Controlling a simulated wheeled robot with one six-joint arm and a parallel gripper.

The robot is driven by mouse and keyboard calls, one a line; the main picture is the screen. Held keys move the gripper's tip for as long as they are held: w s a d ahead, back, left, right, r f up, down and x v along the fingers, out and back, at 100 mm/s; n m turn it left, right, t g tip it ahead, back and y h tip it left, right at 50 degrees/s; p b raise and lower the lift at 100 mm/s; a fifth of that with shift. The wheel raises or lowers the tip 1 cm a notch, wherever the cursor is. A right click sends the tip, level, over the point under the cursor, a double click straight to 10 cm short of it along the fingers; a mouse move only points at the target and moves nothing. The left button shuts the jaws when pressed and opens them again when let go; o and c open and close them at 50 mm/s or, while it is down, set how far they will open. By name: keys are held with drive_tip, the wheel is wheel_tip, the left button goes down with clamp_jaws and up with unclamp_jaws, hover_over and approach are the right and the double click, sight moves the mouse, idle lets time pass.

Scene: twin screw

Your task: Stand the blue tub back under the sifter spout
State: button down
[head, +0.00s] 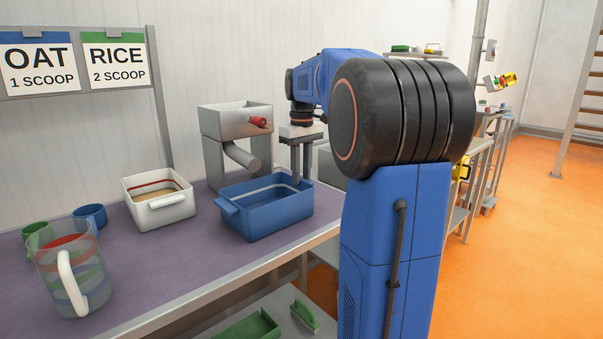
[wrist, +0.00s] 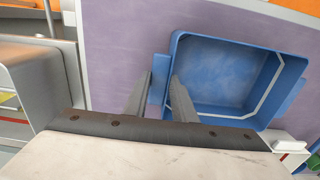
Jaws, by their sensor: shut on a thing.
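The blue tub (head: 265,215) is upright and looks empty, with a pale line round its inside. It is on or just above the purple bench, in front of the grey sifter (head: 235,122). The sifter's spout (head: 242,157) slants down to the right and ends near the tub's back rim in the picture; I cannot tell whether it is over the tub. My gripper (head: 301,178) points down at the tub's right end. In the wrist view the tub (wrist: 225,75) has its end handle between my fingers (wrist: 160,85), which are shut on it.
A white tub (head: 158,205) with pale contents stands left of the blue tub. Further left are a blue cup (head: 90,214), a green cup (head: 36,235) and a clear jug (head: 75,285). The purple bench (head: 150,262) is clear in front. Its front edge is close to the blue tub.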

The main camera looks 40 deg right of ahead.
drive_tip(key=c, duration=1.5)
unclamp_jaws()
drive_tip(key=shift+o, duration=0.2)
wheel_tip(320, 180, up, 12)
drive_tip(key=shift+r, duration=0.15)
drive_tip(key=shift+s, duration=0.1)
